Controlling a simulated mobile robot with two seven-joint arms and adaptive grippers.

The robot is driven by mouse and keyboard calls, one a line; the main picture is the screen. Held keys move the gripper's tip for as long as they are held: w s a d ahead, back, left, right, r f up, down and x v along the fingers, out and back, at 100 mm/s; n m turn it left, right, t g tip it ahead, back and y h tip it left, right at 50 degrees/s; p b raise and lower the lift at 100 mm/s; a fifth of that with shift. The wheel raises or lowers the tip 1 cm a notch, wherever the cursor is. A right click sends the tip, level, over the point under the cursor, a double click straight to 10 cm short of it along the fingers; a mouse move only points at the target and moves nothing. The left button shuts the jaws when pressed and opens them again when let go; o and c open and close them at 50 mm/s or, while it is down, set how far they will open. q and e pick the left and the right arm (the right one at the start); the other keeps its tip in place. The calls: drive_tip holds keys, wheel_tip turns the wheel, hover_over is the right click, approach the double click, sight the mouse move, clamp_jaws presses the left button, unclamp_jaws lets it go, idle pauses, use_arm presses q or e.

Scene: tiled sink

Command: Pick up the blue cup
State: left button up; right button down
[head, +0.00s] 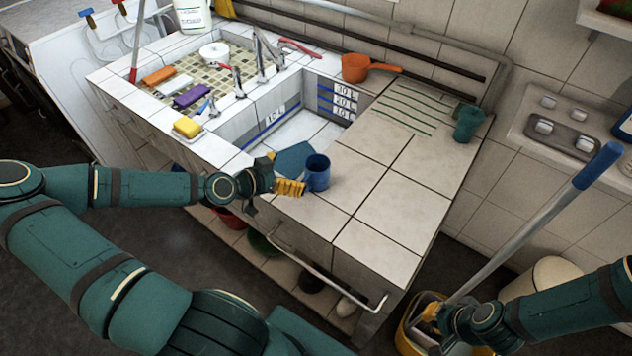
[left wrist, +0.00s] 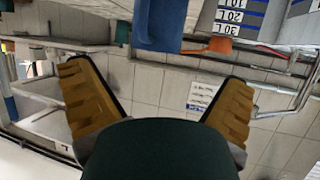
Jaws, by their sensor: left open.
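The blue cup (head: 317,174) stands upright on the tiled counter (head: 345,205), at the near corner of the sink basin. My left gripper (head: 291,187) is just left of the cup at counter height, with its orange ribbed fingers close to it; whether they touch cannot be told. In the left wrist view the picture is upside down, and the left gripper (left wrist: 157,85) has its two fingers spread wide with nothing between them. The blue cup (left wrist: 160,22) shows there at the top edge, between the finger lines and partly cut off. My right gripper (head: 431,318) is low at the right, by a yellow bucket.
A dark blue-teal flat piece (head: 292,158) lies behind the cup at the basin edge. An orange ladle (head: 356,67) and a teal cup (head: 468,124) stand farther back. A mop (head: 535,222) leans from the yellow bucket (head: 408,335). The counter right of the blue cup is clear.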

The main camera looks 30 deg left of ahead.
sight(306, 168)
use_arm(q)
drive_tip(key=x, duration=0.3)
drive_tip(key=shift+w+f, duration=0.1)
drive_tip(key=shift+w, duration=0.15)
drive_tip(key=shift+d+b+x, duration=0.15)
drive_tip(key=shift+b+x, duration=0.2)
drive_tip(key=shift+x, duration=1)
drive_tip(key=shift+d+b+x, duration=0.2)
drive_tip(key=shift+b+x, duration=0.1)
drive_tip(key=shift+x, duration=1)
drive_tip(key=shift+r, duration=0.25)
drive_tip(key=shift+s, duration=0.1)
drive_tip(key=c, duration=1.3)
